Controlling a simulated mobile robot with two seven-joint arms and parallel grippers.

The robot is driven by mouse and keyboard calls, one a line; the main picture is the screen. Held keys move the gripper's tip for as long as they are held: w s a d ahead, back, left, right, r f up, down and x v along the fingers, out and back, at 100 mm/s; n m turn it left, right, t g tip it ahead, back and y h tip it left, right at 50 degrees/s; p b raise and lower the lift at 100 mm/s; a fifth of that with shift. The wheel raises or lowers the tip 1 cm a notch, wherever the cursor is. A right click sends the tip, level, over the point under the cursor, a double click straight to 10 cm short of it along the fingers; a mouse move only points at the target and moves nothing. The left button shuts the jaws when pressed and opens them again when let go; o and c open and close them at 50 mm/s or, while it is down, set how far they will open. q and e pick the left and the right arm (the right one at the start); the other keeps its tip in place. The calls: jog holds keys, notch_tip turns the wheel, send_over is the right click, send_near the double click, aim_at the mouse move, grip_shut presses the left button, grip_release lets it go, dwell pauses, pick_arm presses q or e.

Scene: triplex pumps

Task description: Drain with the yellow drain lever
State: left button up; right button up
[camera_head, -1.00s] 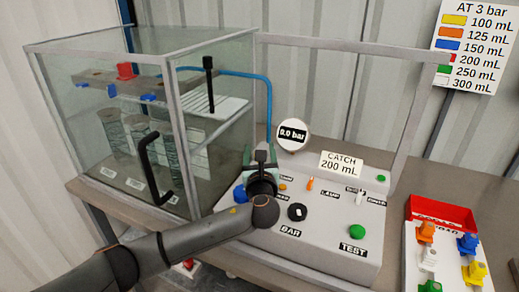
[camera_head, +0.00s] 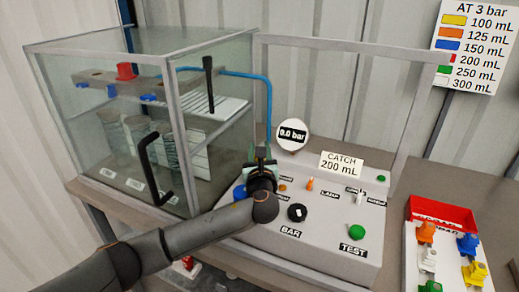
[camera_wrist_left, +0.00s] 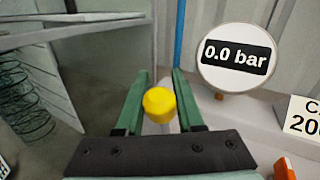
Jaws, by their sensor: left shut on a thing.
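The yellow drain lever (camera_wrist_left: 159,104) shows in the left wrist view as a round yellow knob on a pale stem, between my green fingers. My left gripper (camera_head: 262,153) is at the back left of the sloped grey console (camera_head: 330,240), beside the glass cabinet. It is shut on the yellow lever; the left wrist view shows the gripper (camera_wrist_left: 160,84) too. In the head view the lever is hidden behind my gripper and wrist. The round gauge (camera_head: 292,134) just right of the gripper reads 0.0 bar. My right gripper is not in view.
The glass cabinet (camera_head: 110,150) with a black handle stands left of my gripper. A sign (camera_head: 341,164) reads CATCH 200 mL. The console carries a black BAR knob (camera_head: 297,212) and a green TEST button (camera_head: 357,231). A red tray (camera_head: 440,212) with coloured parts before it stands right.

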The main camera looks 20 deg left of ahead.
pick_arm(q)
grip_shut()
dwell(0.7)
jog(key=shift+a, duration=0.1)
jog(key=w+g+p, duration=0.1)
jog(key=p, duration=0.3)
jog(key=m+g+p, duration=0.1)
jog(key=p, duration=0.3)
jog(key=shift+w+r+h, duration=0.3)
jog(key=shift+w+h, duration=0.05)
jog(key=shift+h, duration=0.05)
jog(key=shift+w+f+g+p, duration=0.35)
jog(key=shift+w+g+p, duration=0.2)
jog(key=shift+g+p, duration=0.25)
jog(key=shift+w+f+m+g, duration=0.5)
jog(key=shift+m+g, duration=0.1)
jog(key=shift+g, duration=0.1)
jog(key=o, duration=0.9)
grip_release()
jog(key=shift+o, duration=0.2)
jog(key=shift+r+h, duration=0.1)
jog(key=shift+h, duration=0.2)
